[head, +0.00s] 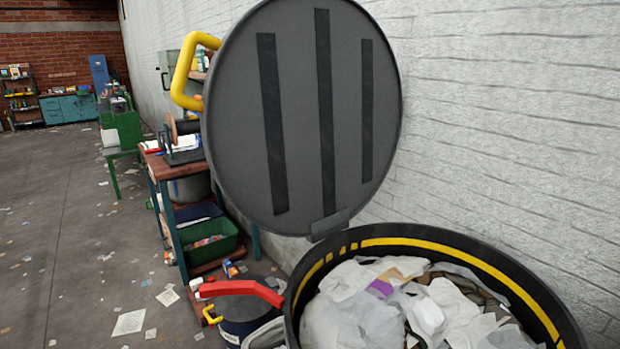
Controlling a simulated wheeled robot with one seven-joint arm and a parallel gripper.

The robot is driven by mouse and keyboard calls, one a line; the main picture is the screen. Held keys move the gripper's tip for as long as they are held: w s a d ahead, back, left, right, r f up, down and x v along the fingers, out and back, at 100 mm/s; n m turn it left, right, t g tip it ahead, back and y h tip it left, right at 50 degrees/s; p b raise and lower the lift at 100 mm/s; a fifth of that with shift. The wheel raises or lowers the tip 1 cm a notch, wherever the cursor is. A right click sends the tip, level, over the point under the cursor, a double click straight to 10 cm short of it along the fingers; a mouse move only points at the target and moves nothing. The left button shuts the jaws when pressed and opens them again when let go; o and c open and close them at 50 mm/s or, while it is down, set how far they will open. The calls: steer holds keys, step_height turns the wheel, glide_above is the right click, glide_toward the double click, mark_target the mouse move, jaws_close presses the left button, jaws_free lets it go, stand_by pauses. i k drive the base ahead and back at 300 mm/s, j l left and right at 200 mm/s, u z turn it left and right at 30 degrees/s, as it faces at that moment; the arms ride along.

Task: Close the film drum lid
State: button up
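The film drum (471,254) stands at the lower right, full of crumpled white film with a purple scrap. Its rim is black with a yellow band. The round grey lid (347,150) stands open, raised upright above the drum's back left side, with three dark strips on its face. A hinge block (331,223) joins the lid's lower edge near the drum rim. A yellow handle (186,72) sticks out at the lid's left edge. My gripper is not in view.
A smaller dark bin with a red handle (240,288) stands left of the drum. A workbench (165,168) with crates lies behind it. A white brick wall (500,120) is close on the right. Scraps litter the otherwise open floor (60,240) at left.

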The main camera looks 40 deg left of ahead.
mark_target(300, 106)
steer(key=u, duration=1.2)
steer(key=i+j+u, duration=0.25)
steer(key=u, duration=0.15)
steer(key=i+j+u, duration=0.4)
steer(key=i+u, duration=0.2)
steer(key=u, duration=0.2)
steer(key=i+j+u, duration=0.1)
steer(key=i+u, duration=0.3)
steer(key=i+j+z, duration=0.15)
steer(key=i+z, duration=0.15)
steer(key=i, duration=0.25)
